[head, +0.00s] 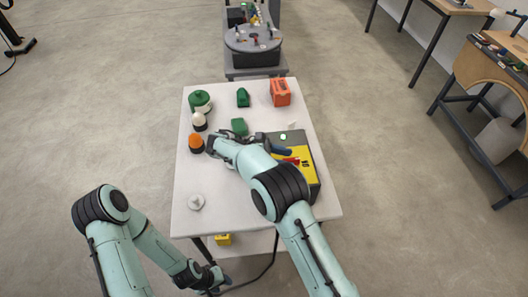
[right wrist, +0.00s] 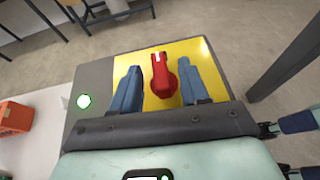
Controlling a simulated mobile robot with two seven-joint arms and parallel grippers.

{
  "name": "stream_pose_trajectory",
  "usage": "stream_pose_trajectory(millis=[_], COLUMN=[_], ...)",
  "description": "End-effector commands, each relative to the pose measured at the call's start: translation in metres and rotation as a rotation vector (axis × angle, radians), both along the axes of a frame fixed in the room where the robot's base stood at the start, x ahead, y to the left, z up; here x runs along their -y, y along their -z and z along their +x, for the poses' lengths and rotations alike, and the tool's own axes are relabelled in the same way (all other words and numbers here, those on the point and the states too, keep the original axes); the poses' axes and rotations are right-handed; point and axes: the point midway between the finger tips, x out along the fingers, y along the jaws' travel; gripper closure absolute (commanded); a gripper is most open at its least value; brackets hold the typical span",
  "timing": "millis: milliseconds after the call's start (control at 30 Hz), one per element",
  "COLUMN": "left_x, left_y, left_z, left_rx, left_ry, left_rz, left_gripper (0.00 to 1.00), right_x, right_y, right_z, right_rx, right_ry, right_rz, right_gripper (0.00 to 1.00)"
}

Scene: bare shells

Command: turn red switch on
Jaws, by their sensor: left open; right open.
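The red switch (right wrist: 161,78) is a rotary handle with a white mark at its narrow end, on a yellow panel (right wrist: 214,62) of a dark grey box (right wrist: 92,78). In the head view the box (head: 312,158) stands at the table's right side, and the red switch (head: 291,160) is partly hidden by my right gripper. My right gripper (right wrist: 158,68) is open, with one blue finger on each side of the handle; I cannot tell whether they touch it. My left gripper (head: 216,286) is open, low at the front left, away from the box.
A pale round light (right wrist: 84,101) with a green rim is on the box. On the white table (head: 240,208) are an orange box (head: 280,93), green items (head: 200,101), an orange-topped item (head: 196,142) and a white knob (head: 196,202). The table's front middle is clear.

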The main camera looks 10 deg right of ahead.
Motion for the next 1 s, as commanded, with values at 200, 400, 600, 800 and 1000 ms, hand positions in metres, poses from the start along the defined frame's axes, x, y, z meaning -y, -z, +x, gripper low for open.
stream_pose_trajectory(millis=[200,400,600,800,1000], left_x=[0.0,0.0,0.0,0.0,0.0], left_y=[0.0,0.0,0.0,0.0,0.0], left_z=[0.0,0.0,0.0,0.0,0.0], left_rx=[0.0,0.0,0.0,0.0,0.0], left_ry=[0.0,0.0,0.0,0.0,0.0], left_rz=[0.0,0.0,0.0,0.0,0.0], left_gripper=[0.57,0.57,0.57,0.57,0.57], right_x=[-0.048,-0.08,-0.092,-0.1,-0.101], right_y=[-0.019,-0.033,-0.039,-0.042,-0.043], right_z=[0.003,0.004,0.005,0.005,0.005], right_rx=[0.006,0.006,0.003,0.003,0.003], right_ry=[-0.004,-0.003,0.008,0.0,-0.001], right_rz=[0.001,0.001,-0.005,-0.002,0.0], right_gripper=[0.55,0.55,0.55,0.55,0.55])
